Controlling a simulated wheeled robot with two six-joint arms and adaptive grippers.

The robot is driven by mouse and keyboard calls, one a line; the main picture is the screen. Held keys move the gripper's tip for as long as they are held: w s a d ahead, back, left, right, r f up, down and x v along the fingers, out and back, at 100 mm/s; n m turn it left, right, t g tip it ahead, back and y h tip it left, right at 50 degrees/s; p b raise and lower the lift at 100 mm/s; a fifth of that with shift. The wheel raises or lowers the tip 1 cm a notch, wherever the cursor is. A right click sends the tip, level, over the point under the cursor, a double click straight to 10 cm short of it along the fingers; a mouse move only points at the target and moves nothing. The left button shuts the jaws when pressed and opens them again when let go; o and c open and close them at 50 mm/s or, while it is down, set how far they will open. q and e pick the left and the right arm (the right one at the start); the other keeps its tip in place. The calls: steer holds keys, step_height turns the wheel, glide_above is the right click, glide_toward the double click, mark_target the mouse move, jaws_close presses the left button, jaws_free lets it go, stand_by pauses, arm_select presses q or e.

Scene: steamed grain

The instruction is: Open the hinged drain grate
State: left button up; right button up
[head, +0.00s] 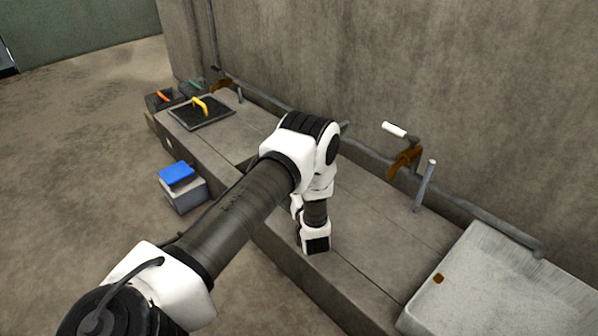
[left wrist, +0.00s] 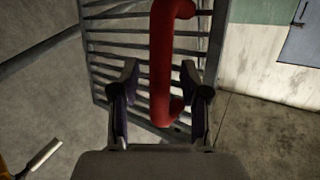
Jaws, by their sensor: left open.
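The drain grate (left wrist: 135,40), a dark metal frame with parallel bars, fills the upper middle of the left wrist view. A thick red bent handle (left wrist: 162,60) runs lengthwise over its bars. My left gripper (left wrist: 160,88) is open, with one finger on each side of the red handle in the picture. I cannot tell whether the fingers touch it or how far off it is. In the head view my left arm (head: 315,235) reaches over the stone ledge, and its links hide the grate, the red handle and the fingers. My right gripper is in neither view.
A black square plate with a yellow handle (head: 200,105) lies on the ledge further left. A grey box with a blue top (head: 186,192) stands on the floor. A white-gripped lever (head: 395,130), an upright grey rod (head: 425,185) and a pale basin (head: 500,290) are at right.

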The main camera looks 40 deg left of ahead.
arm_select(q)
jaws_close()
steer(key=a+r+n+g+h+p, duration=0.1)
steer(key=a+r+p, duration=0.1)
steer(key=p, duration=0.3)
steer(key=shift+a+r+h+p, duration=0.3)
steer(key=shift+a+h+p, duration=0.1)
steer(key=shift+a, duration=0.1)
steer(key=shift+w+a+f, duration=0.1)
steer(key=shift+f, duration=0.15)
jaws_free()
steer(key=v, duration=1.2)
